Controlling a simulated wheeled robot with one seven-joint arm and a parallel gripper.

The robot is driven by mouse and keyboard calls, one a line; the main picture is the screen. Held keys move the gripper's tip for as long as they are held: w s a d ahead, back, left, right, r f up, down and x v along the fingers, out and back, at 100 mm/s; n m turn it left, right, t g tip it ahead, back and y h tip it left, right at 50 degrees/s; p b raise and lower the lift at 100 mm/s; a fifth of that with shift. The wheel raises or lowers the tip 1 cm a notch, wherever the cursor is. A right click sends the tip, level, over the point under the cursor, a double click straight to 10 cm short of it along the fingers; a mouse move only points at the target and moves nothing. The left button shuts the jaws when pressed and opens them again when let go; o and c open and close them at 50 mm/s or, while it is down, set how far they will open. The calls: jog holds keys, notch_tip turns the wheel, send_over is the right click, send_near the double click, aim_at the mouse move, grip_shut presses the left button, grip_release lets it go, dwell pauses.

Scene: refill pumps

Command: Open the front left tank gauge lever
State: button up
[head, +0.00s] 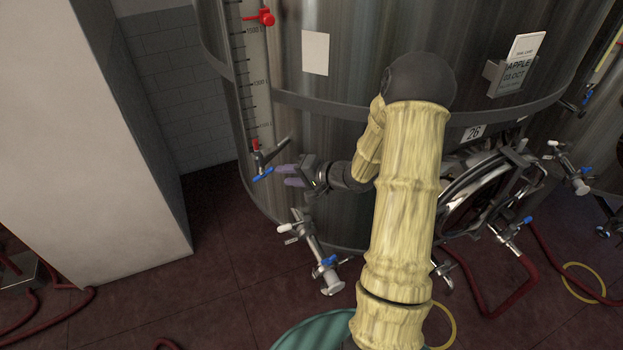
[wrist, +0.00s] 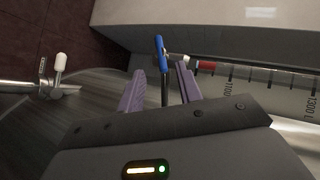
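The gauge lever has a blue handle (head: 263,173) and sits at the foot of the gauge on the large steel tank (head: 345,60). In the wrist view the blue handle (wrist: 160,48) stands just beyond the fingertips, and a dark stem runs back between the fingers. My gripper (head: 281,175), with purple fingers, is just right of the handle in the head view. In the wrist view my gripper (wrist: 160,70) is open, with gaps on both sides of the lever. Contact with the lever cannot be told.
The gauge scale (head: 256,90) rises above the lever, with a red valve (head: 262,17) higher up. A sampling valve (head: 310,245) with white and blue handles juts out below my gripper. A pale wall block (head: 90,130) stands left. Red hoses (head: 510,300) lie on the floor.

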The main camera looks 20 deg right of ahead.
jog(key=v, duration=0.7)
jog(key=shift+s+d+b, duration=0.15)
jog(key=shift+s+b, duration=0.05)
jog(key=shift+b, duration=0.2)
jog(key=shift+c, duration=0.4)
jog(key=shift+c, duration=1)
jog(key=s+a+n+g+h+b, duration=0.1)
jog(key=s+a+n+g+h, duration=0.2)
jog(key=s, duration=0.5)
jog(key=s+a+f+n+g+h+b, duration=0.1)
jog(key=s+a+n+g+h+b, duration=0.1)
jog(key=s+a+n+g+h, duration=0.2)
jog(key=s+a+n+h, duration=0.1)
jog(key=s+a, duration=0.2)
jog(key=s, duration=0.1)
jog(key=shift+h, duration=0.3)
